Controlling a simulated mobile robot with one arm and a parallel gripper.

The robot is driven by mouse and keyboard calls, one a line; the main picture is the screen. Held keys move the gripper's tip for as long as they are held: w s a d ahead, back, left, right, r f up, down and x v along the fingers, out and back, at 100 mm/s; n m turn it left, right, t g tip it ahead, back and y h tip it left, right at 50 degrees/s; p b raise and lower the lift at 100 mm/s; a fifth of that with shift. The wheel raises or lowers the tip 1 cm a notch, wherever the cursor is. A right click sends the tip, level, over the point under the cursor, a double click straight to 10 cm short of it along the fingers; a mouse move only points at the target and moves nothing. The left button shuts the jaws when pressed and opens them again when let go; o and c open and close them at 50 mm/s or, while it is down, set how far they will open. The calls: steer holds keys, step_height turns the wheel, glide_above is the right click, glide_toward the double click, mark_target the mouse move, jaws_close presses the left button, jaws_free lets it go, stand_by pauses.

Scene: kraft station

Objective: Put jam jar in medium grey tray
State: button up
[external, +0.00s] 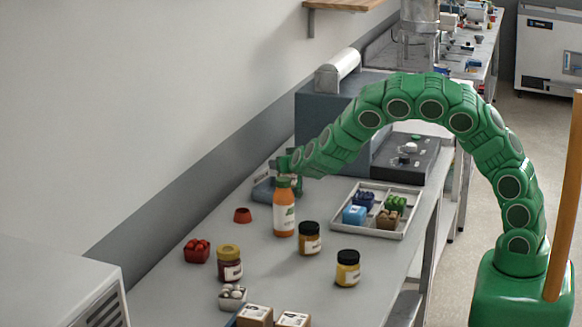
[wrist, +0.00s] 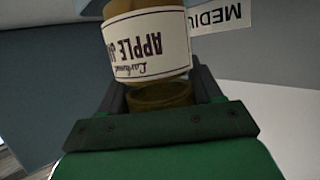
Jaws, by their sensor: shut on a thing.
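My gripper (wrist: 160,105) is shut on a jar (wrist: 146,42) with a cream label reading "APPLE J…", cut off, and a gold-brown lid; I take it as the jam jar. It shows upside down in the wrist view. In the external view my gripper (external: 291,163) is at the far part of the bench, behind an orange bottle (external: 284,212), which hides most of the jar. A blue-grey tray (external: 263,190) lies just left of and below my gripper. A white sign reading "MEDIU…" (wrist: 219,17), cut off, is close behind the jar in the wrist view.
A light divided tray (external: 380,233) with several small packs stands to the right. Nearer are two black-lidded jars (external: 310,240) (external: 347,270), a yellow-lidded dark red jar (external: 229,265), a red punnet (external: 197,252) and an egg box (external: 232,298). A small red bowl (external: 242,215) sits left of the bottle.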

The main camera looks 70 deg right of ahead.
steer(key=shift+f, duration=0.25)
steer(key=o, duration=1.3)
steer(key=shift+o, duration=0.2)
steer(key=shift+s+a+r, duration=0.1)
steer(key=shift+a+r, duration=0.05)
steer(key=shift+r, duration=0.2)
steer(key=v, duration=1.1)
steer(key=shift+s+a, duration=0.2)
steer(key=shift+a, duration=0.05)
